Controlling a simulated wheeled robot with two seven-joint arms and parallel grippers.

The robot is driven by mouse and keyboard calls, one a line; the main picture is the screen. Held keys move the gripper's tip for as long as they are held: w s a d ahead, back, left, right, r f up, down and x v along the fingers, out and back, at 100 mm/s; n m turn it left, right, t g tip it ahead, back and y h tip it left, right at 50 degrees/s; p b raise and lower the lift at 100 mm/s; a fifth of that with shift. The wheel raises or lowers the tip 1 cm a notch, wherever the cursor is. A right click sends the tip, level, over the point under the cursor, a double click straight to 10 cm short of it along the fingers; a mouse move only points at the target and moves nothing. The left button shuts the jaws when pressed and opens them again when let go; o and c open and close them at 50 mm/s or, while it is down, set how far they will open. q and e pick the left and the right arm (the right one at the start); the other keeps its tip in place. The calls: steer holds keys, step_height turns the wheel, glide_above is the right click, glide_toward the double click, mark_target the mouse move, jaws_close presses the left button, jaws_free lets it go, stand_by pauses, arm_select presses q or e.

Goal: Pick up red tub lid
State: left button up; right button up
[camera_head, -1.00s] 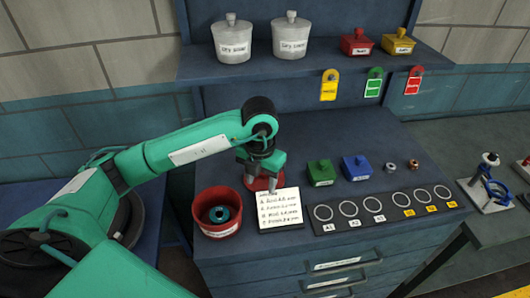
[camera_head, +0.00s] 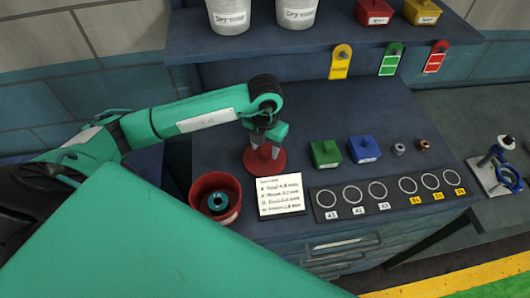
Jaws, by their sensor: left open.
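The red tub lid (camera_head: 264,162) is a round red disc with a raised middle, lying on the blue-grey bench top. My left gripper (camera_head: 265,139) is open, pointing down right over it, and hides part of its top. I cannot tell whether the fingers touch the lid. The red tub (camera_head: 201,190) stands open to the left and nearer, with a teal ring-shaped part (camera_head: 218,202) inside. My right gripper is not in view.
A white note card (camera_head: 280,195) stands just in front of the lid. To the right are a green box (camera_head: 325,153), a blue box (camera_head: 363,149), two small rings and a black strip (camera_head: 390,197) with marked circles. A shelf (camera_head: 310,40) with pots overhangs behind.

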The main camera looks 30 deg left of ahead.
arm_select(q)
steer(key=shift+f, duration=0.9)
jaws_close()
steer(key=shift+r, duration=0.15)
